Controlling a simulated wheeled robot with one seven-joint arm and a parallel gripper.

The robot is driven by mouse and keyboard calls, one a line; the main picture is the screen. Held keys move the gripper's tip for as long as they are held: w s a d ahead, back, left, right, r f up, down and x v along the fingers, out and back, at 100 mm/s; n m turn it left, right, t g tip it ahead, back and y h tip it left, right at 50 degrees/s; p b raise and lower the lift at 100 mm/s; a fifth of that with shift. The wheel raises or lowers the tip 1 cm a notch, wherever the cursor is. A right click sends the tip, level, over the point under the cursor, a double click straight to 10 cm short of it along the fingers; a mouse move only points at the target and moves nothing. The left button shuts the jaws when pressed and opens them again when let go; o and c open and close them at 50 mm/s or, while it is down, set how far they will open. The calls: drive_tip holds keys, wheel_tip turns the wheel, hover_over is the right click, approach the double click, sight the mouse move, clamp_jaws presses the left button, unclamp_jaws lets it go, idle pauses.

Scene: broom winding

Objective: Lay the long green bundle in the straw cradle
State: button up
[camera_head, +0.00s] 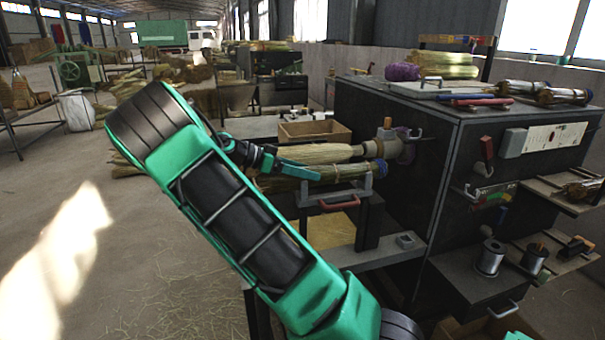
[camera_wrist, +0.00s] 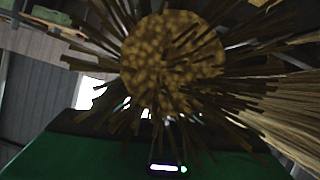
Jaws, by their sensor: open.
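The long green bundle (camera_head: 335,173) lies roughly level beside the machine in the head view, just below a paler straw broom head. Its right end has a blue band. It appears to lie in the grey metal cradle (camera_head: 367,184) with upright prongs; its contact with the cradle floor is hidden. My gripper (camera_head: 297,170) is open at the bundle's left part, with a teal finger over or beside it. In the wrist view a round cut end of stalks (camera_wrist: 172,65) faces the camera closely, with loose stalks spreading around it. Contact between finger and bundle cannot be told.
The pale broom head (camera_head: 320,153) is fixed to the winding head (camera_head: 388,142) right above and behind the bundle. A wooden tray (camera_head: 314,131) stands behind. The dark machine cabinet (camera_head: 385,110) blocks the right. A red handle (camera_head: 343,201) sticks out below the cradle. Open floor lies left.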

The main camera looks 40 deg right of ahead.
drive_tip(key=v, duration=1)
drive_tip(key=shift+w+a, duration=0.2)
drive_tip(key=shift+a, duration=0.1)
drive_tip(key=shift+d, duration=0.15)
